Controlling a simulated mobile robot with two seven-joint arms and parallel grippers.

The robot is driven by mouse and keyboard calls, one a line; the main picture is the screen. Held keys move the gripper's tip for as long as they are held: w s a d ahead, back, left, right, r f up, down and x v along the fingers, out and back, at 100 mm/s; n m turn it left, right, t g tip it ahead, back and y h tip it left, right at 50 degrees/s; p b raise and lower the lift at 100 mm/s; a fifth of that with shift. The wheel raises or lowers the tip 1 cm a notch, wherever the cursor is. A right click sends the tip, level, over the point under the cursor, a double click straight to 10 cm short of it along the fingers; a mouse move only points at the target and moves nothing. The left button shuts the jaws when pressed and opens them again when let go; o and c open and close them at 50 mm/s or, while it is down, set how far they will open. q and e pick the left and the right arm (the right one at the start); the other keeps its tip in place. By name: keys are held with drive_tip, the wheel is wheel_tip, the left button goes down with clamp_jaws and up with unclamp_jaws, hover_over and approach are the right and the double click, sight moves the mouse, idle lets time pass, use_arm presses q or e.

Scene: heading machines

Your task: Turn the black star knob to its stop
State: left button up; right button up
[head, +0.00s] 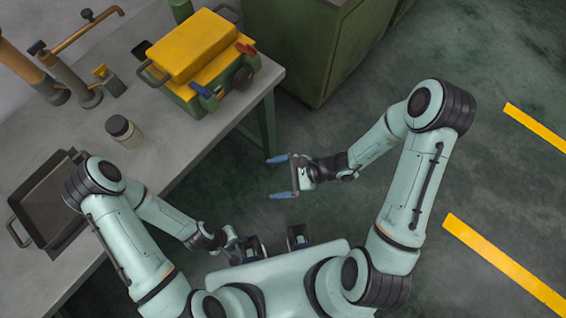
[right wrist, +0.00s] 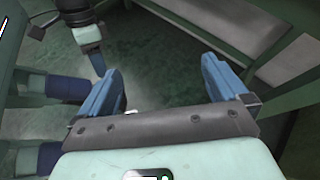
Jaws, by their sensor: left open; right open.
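The black star knob (head: 243,78) appears as a dark round shape low on the right side of the green and yellow machine (head: 196,45), between a blue handle (head: 204,92) and a red handle (head: 245,49). Its lobes are too small to make out. My right gripper (head: 279,177) is open and empty over the floor, off the bench's right edge and well apart from the knob. Its two blue fingers also show spread in the right wrist view (right wrist: 160,75). My left gripper (head: 250,247) is open close to my body, partly hard to make out, and far from the knob.
The grey bench (head: 175,150) also bears a dark tray (head: 45,205), a lidded jar (head: 124,131) and a copper-coloured pipe fitting (head: 85,35). A green cabinet (head: 325,45) stands beyond the bench. The floor between bench and yellow stripes is clear apart from my arms.

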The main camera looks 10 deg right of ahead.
drive_tip(key=shift+s+d+f+n+g+h, duration=0.25)
drive_tip(key=shift+s+f+n, duration=0.1)
drive_tip(key=shift+f+n, duration=0.15)
drive_tip(key=shift+s+d+f+n+g+h, duration=0.15)
drive_tip(key=shift+s+f+n+g+h, duration=0.1)
drive_tip(key=shift+s+f+n, duration=0.15)
drive_tip(key=shift+w, duration=0.1)
